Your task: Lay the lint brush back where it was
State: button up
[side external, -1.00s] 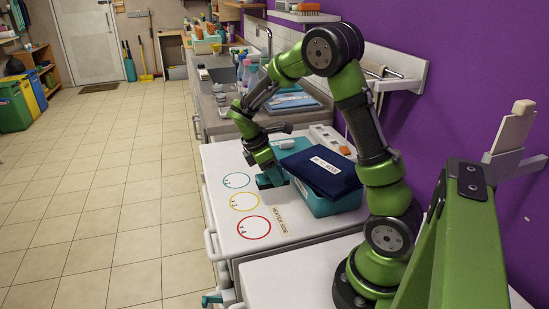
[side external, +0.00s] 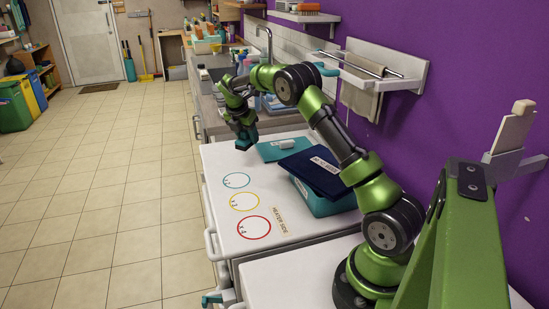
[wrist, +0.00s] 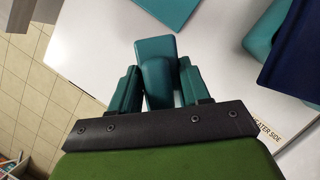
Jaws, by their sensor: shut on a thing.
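My gripper (side external: 243,140) is raised above the far left part of the white worktop (side external: 222,157). It is shut on a teal piece with a rounded end, which I take to be the lint brush (wrist: 157,82). In the wrist view the brush sits between the two teal fingers of my gripper (wrist: 158,90) and points up the picture, with white worktop behind it. In the side view the brush is hard to tell from the teal fingers.
Three rings, blue (side external: 236,180), yellow (side external: 244,202) and red (side external: 254,228), mark the worktop's left side. A teal flat piece (side external: 270,153) with a white roll lies behind. A navy cloth (side external: 315,172) covers a teal box (side external: 322,204). A wall rail (side external: 375,68) stands beyond.

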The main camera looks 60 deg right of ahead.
notch_tip(320, 180, down, 9)
jog(key=shift+f, duration=0.2)
dwell(0.3)
jog(key=shift+f, duration=0.1)
jog(key=o, duration=1)
